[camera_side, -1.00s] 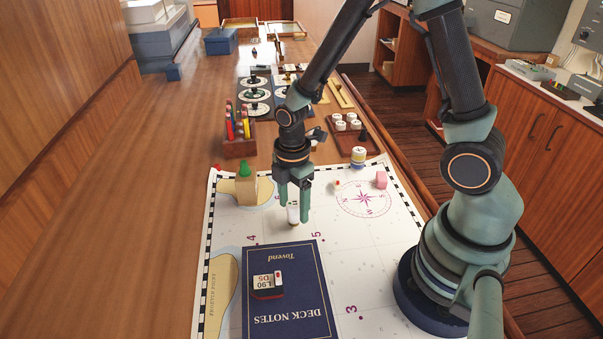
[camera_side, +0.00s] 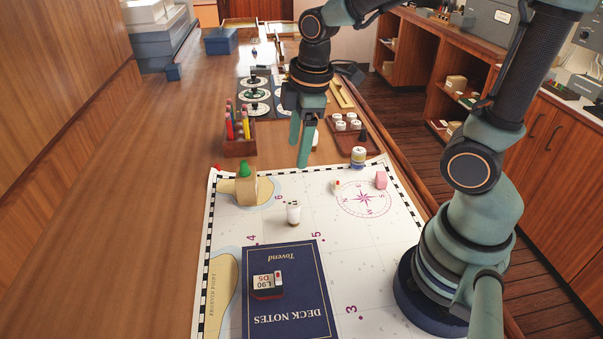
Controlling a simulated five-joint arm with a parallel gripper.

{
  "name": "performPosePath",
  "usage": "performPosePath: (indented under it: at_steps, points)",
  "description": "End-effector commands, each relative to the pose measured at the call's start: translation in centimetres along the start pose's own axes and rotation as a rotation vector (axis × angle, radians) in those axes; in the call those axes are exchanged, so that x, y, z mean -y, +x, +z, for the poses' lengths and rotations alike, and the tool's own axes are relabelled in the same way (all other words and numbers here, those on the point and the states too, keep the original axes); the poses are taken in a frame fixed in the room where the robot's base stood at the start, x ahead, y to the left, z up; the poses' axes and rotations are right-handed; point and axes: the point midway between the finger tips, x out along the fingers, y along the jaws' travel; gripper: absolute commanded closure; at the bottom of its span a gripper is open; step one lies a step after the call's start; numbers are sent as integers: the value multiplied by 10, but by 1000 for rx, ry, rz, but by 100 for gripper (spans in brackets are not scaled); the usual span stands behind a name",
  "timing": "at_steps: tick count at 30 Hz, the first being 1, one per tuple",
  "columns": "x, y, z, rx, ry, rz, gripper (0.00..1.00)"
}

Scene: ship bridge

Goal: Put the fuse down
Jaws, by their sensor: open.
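The fuse (camera_side: 293,213) looks like a small white cylinder with a darker base. It stands upright on the white chart (camera_side: 285,180), just above the far edge of the dark blue Deck Notes book (camera_side: 320,285). My gripper (camera_side: 299,156) is above and beyond it, open and empty, with two green fingers pointing down and apart from the fuse. Nothing hides the fuse.
A wooden block with a green top (camera_side: 246,187) stands left of the fuse. A pink block (camera_side: 381,180) and a blue-banded white pot (camera_side: 358,157) are to the right. A pencil rack (camera_side: 239,145) stands behind. A small device (camera_side: 266,284) lies on the book.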

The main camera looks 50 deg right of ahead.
Motion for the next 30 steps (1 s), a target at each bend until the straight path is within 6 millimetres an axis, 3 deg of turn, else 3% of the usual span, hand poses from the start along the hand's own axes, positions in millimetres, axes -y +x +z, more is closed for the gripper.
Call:
performPosePath:
  at_steps: [1, 6, 12, 18, 30]
  points:
    - [0, -14, 2, -35, 112, 39, 31]
    - [4, -47, 12, -153, 501, 116, 31]
    - [9, -68, 20, -264, 801, 147, 31]
    - [11, -73, 23, -296, 892, 149, 31]
    - [10, -72, 22, -295, 890, 149, 31]
